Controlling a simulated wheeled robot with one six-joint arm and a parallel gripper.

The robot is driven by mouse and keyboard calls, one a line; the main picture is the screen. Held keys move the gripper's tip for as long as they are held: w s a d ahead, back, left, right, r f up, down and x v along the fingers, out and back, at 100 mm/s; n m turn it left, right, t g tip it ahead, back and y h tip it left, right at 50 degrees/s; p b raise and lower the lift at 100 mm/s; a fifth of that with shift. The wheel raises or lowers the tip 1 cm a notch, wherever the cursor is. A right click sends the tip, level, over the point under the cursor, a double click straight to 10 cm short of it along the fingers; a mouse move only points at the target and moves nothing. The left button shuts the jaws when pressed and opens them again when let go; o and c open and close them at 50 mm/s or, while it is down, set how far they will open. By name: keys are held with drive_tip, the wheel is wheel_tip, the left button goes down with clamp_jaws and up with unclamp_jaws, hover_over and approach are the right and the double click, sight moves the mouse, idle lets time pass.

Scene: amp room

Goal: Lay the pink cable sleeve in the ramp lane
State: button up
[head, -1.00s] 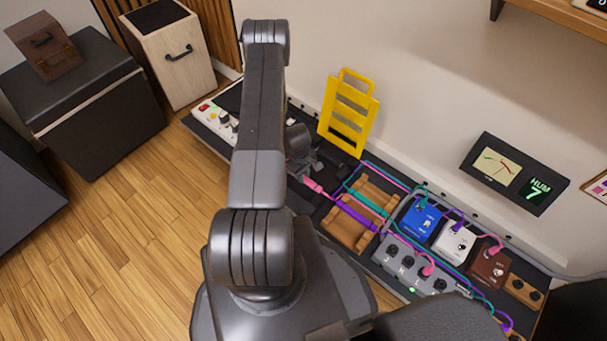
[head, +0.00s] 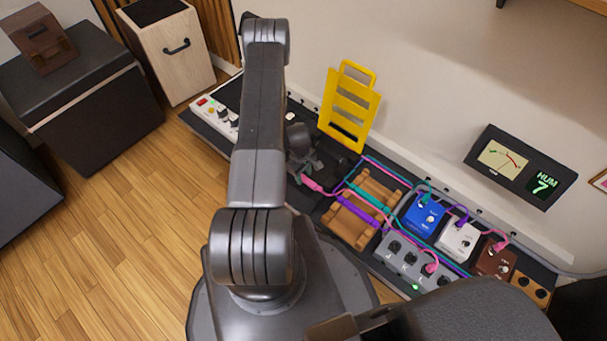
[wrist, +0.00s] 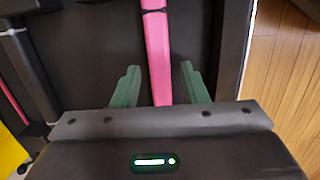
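The pink cable sleeve (wrist: 157,50) runs lengthwise between the two green fingers of my gripper (wrist: 160,83) in the wrist view. The fingers are apart, with a gap on each side of the sleeve. In the head view the sleeve (head: 312,184) is a short pink piece just right of my gripper, which is dark and partly hidden by my arm. The wooden ramp (head: 349,228) lies to the right. A teal sleeve (head: 366,197) and a purple sleeve (head: 358,211) lie across it. I cannot make out which lane is free.
A yellow slotted rack (head: 349,108) stands behind the board near the wall. Blue (head: 424,216), white (head: 458,241) and brown (head: 495,262) pedals and a grey unit (head: 411,258) sit right of the ramp. A power strip (head: 214,116) lies left. A meter display (head: 520,168) reads HUM 7.

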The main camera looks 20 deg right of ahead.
drive_tip(key=shift+o, duration=0.3)
drive_tip(key=shift+r, duration=0.1)
wheel_tip(320, 180, up, 14)
drive_tip(key=w+p, duration=0.1)
drive_tip(key=p, duration=0.2)
drive_tip(key=shift+w+a+f+p, duration=0.2)
drive_tip(key=shift+a+f+p, duration=0.1)
drive_tip(key=shift+a, duration=0.15)
drive_tip(key=f+b, duration=0.1)
drive_tip(key=f, duration=0.3)
drive_tip(key=s+f+b, duration=0.1)
drive_tip(key=f, duration=0.4)
drive_tip(key=d+f+b, duration=0.1)
drive_tip(key=f+b, duration=0.1)
drive_tip(key=f, duration=0.3)
drive_tip(key=shift+s, duration=0.25)
drive_tip(key=shift+r+p, duration=0.7)
drive_tip(key=shift+p, duration=0.1)
drive_tip(key=shift+r+p, duration=0.45)
drive_tip(key=shift+r, duration=0.05)
